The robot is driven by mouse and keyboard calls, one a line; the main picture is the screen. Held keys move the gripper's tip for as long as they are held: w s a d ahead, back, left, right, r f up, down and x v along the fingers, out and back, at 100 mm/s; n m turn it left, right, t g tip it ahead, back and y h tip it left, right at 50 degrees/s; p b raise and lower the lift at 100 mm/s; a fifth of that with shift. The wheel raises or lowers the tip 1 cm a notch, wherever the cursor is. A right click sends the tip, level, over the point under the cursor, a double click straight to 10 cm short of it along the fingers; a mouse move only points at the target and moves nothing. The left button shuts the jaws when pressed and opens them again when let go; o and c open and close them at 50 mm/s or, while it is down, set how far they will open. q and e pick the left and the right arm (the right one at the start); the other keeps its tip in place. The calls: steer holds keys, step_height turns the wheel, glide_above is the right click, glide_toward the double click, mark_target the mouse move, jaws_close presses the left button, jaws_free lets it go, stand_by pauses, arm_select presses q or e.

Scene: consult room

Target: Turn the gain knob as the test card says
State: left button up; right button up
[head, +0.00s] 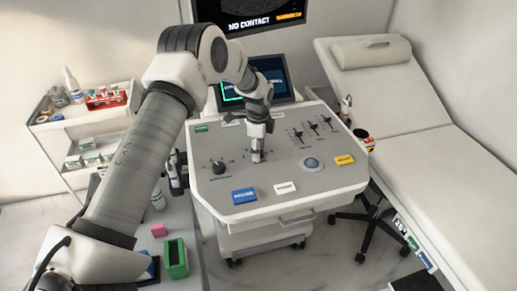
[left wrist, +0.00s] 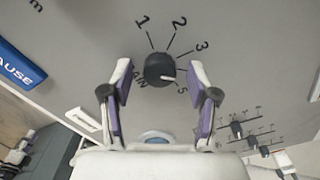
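The dark round gain knob (left wrist: 159,68) sits on the grey console panel (head: 215,192), with printed 1, 2, 3 and 5 visible around it. The 4 is hidden or unclear. Its white pointer mark points right, near the 5. The lettering beside it is partly covered. My left gripper (head: 257,156) points down at the panel; in the left wrist view its open fingers (left wrist: 159,108) stand on either side of the knob, with gaps showing. The head view hides the knob behind the gripper. I cannot make out a test card. My right gripper is not in view.
Another dark knob (head: 218,167), sliders (head: 314,128), a blue-grey dome (head: 311,163), and blue (head: 244,195), white (head: 286,188) and yellow (head: 345,160) buttons are on the panel. A screen (head: 272,82) stands behind. An exam couch (head: 400,105) is right; a shelf cart (head: 85,115) is left.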

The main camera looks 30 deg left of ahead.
arm_select(q)
step_height(320, 180, up, 12)
stand_by(0.4)
stand_by(0.3)
